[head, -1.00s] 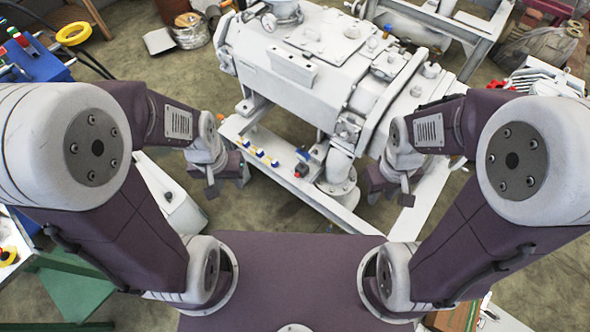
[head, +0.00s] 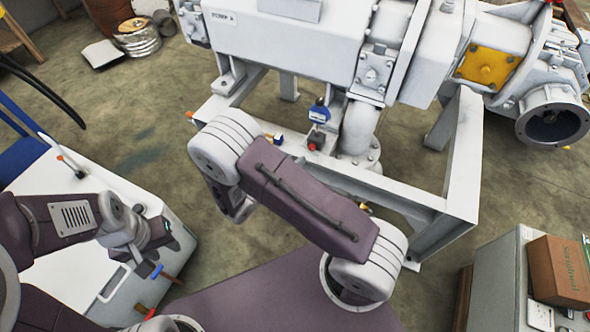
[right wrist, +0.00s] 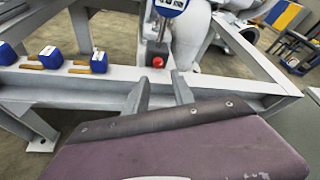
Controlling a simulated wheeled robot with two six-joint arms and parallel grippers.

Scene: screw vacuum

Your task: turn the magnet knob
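A red knob (head: 314,146) sits on the rail of the white pump frame, below a blue-headed device (head: 319,113). In the right wrist view the red knob (right wrist: 158,62) stands upright beyond my right gripper (right wrist: 160,90), roughly in line with the gap between its fingers. The fingers are apart with nothing between them, and a gap to the knob seems to show. In the head view my right arm's own links hide its gripper. My left gripper (head: 148,262) is at the lower left, over the white cabinet, away from the knob; its finger opening is unclear.
Several blue blocks with orange handles (right wrist: 99,62) line the rail left of the knob. The white pump (head: 290,40) rises behind. A white cabinet (head: 75,265) is at left, and a cardboard box (head: 560,272) on a grey cabinet (head: 500,270) at right.

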